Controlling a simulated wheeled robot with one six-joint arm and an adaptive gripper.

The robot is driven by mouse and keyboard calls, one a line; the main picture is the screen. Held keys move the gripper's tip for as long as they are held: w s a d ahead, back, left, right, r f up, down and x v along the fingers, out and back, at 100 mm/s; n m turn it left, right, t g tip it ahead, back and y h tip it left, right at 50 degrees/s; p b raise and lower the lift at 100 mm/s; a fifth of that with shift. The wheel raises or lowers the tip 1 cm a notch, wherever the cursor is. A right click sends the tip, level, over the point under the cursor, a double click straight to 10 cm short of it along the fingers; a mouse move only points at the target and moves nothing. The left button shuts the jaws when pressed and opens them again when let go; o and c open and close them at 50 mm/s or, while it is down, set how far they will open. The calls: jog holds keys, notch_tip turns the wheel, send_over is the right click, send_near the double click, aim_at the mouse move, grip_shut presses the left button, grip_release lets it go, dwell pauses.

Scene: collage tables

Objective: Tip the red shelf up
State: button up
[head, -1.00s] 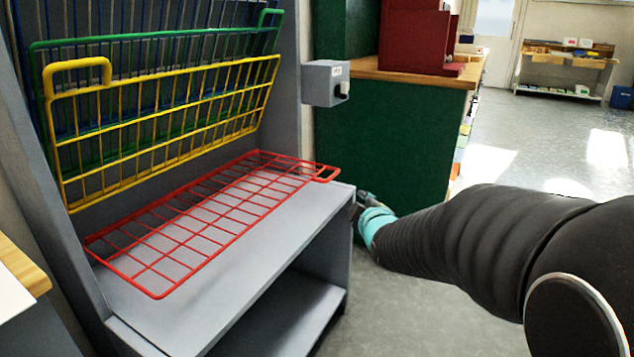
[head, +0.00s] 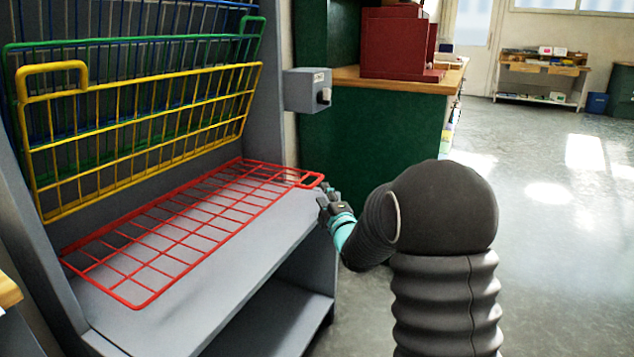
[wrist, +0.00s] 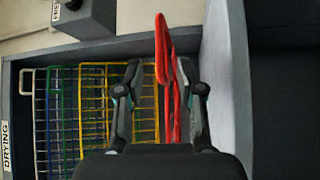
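The red shelf (head: 190,232) is a wire rack lying flat on a grey ledge (head: 245,262) in the head view. Its small loop handle (head: 307,178) sticks out at the far right corner. My gripper (head: 328,194) is right beside that handle, at the ledge's right end. In the wrist view the red shelf (wrist: 163,55) is seen edge-on, between the two fingers of my gripper (wrist: 160,78). The fingers are apart with gaps around the red wire, so my gripper is open. Whether one finger touches the wire I cannot tell.
A yellow shelf (head: 150,125), a green shelf (head: 130,70) and a blue shelf (head: 75,110) stand tipped up behind the red one. A grey box with a knob (head: 305,90) juts from the frame near my gripper. A green cabinet (head: 375,140) stands behind; open floor (head: 540,200) lies right.

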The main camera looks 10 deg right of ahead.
aim_at(317, 181)
jog(key=w, duration=0.4)
jog(key=w+a+r, duration=0.1)
jog(key=w, duration=0.2)
jog(key=shift+p, duration=0.35)
jog(key=shift+s, duration=0.1)
grip_shut()
jog(key=shift+d, duration=0.1)
